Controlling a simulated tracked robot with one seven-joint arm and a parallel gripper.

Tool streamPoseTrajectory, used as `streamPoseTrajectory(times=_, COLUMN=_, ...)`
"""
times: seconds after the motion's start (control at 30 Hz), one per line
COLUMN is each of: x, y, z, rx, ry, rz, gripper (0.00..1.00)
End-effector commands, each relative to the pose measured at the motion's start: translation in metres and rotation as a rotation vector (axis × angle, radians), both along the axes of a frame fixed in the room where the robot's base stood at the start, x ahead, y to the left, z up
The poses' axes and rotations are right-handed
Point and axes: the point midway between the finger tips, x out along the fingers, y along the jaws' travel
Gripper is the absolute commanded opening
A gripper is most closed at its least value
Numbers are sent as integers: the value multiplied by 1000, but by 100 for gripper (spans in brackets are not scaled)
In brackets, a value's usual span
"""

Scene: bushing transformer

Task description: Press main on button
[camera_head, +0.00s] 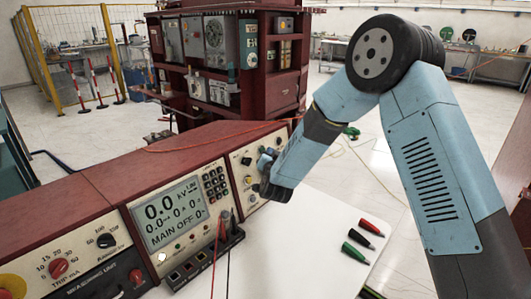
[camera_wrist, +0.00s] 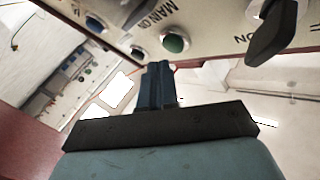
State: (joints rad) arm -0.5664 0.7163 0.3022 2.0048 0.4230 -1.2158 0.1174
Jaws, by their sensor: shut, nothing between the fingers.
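The main on button is the round green button (camera_wrist: 175,43) on the cream panel beside the printed MAIN ON label in the wrist view. My gripper (camera_wrist: 159,66) is shut and empty, its blue fingers pointing at the panel. Its tips appear just below and slightly left of the green button in that view. I cannot tell whether they touch the panel. In the head view my gripper (camera_head: 264,162) is close in front of the console's right panel (camera_head: 252,190), hiding part of it. The console's screen (camera_head: 168,212) reads MAIN OFF.
A blue button (camera_wrist: 95,24) and a black knob (camera_wrist: 276,32) flank the green button in the wrist view. Red, black and green connectors (camera_head: 371,229) lie on the white tabletop (camera_head: 310,235). Cables hang from the terminal block (camera_head: 203,258) below the screen.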

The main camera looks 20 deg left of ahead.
Motion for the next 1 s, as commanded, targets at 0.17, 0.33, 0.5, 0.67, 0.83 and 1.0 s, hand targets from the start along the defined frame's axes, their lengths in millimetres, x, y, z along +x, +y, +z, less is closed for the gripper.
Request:
streamPoseTrajectory(times=0.17, x=0, y=0, z=0, rx=0, ry=0, rz=0, gripper=0)
streamPoseTrajectory(times=0.33, x=0, y=1, z=0, rx=0, ry=0, rz=0, gripper=0)
streamPoseTrajectory(times=0.5, x=3, y=5, z=0, rx=0, ry=0, rz=0, gripper=0)
streamPoseTrajectory(times=0.67, x=6, y=8, z=0, rx=1, ry=-1, rz=0, gripper=0)
streamPoseTrajectory(times=0.83, x=6, y=8, z=0, rx=0, ry=0, rz=0, gripper=0)
streamPoseTrajectory(times=1.0, x=6, y=8, z=0, rx=0, ry=0, rz=0, gripper=0)
